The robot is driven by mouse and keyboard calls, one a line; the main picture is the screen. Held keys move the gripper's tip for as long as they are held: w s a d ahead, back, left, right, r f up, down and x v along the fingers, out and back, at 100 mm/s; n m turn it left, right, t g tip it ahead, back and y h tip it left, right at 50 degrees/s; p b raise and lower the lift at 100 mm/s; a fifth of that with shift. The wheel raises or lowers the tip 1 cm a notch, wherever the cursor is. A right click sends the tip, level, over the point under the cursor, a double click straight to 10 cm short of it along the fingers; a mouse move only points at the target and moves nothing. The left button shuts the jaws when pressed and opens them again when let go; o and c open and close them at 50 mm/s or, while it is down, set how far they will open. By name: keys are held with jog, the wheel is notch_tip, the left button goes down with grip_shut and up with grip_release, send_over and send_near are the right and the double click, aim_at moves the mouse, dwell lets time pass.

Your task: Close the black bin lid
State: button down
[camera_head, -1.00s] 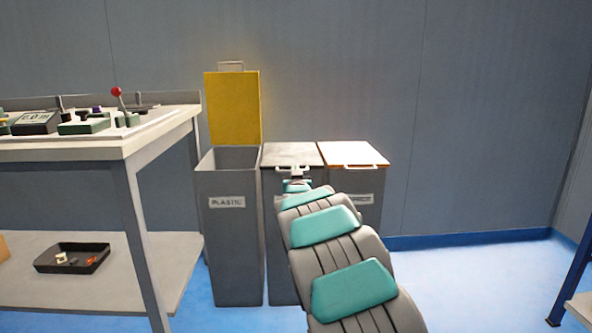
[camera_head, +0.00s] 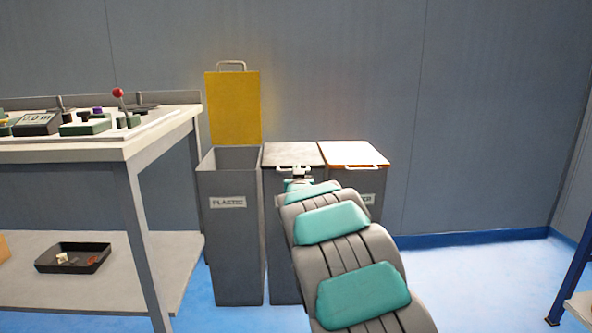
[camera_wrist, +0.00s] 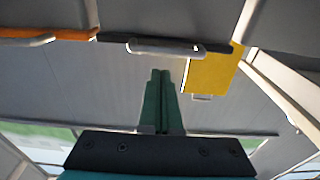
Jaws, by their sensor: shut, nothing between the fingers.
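The black bin lid (camera_head: 291,152) lies flat across the top of the middle grey bin (camera_head: 271,230) in the head view. Its pale bar handle is at the front edge. In the wrist view the dark lid edge (camera_wrist: 218,46) and the handle (camera_wrist: 165,48) show near the top. My gripper (camera_wrist: 160,74) is shut and empty, its green fingertips together just short of the handle with a small gap in the picture. In the head view my arm hides much of the middle bin's front, and my gripper (camera_head: 301,171) is at the handle's height.
The left bin, labelled PLASTIC (camera_head: 228,235), has its yellow lid (camera_head: 233,108) standing open. A workbench (camera_head: 130,144) stands at the left. The floor at right (camera_head: 470,280) is clear.

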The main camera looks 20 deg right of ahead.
jog(key=s+a+f+g+y+p, duration=0.1)
jog(key=s+a+f+g+p, duration=0.2)
jog(key=s, duration=0.6)
jog(key=s+a+f+g+y+p, duration=0.2)
jog(key=s+a+f+g, duration=0.2)
jog(key=s, duration=0.5)
jog(key=s+a+n+g+p, duration=0.1)
jog(key=s+a+g+p, duration=0.1)
jog(key=s, duration=1.3)
jog(key=s+a+n+g+y+p, duration=0.1)
jog(key=s+a+g+p, duration=0.2)
jog(key=s, duration=1.3)
jog(key=s+a+n+g+y+p, duration=0.1)
jog(key=s+a+g+p, duration=0.1)
jog(key=s+g, duration=0.6)
jog(key=s+a, duration=0.1)
jog(key=s, duration=0.6)
jog(key=shift+s+a+r, duration=0.15)
jog(key=shift+a+r, duration=0.15)
jog(key=shift+r, duration=0.1)
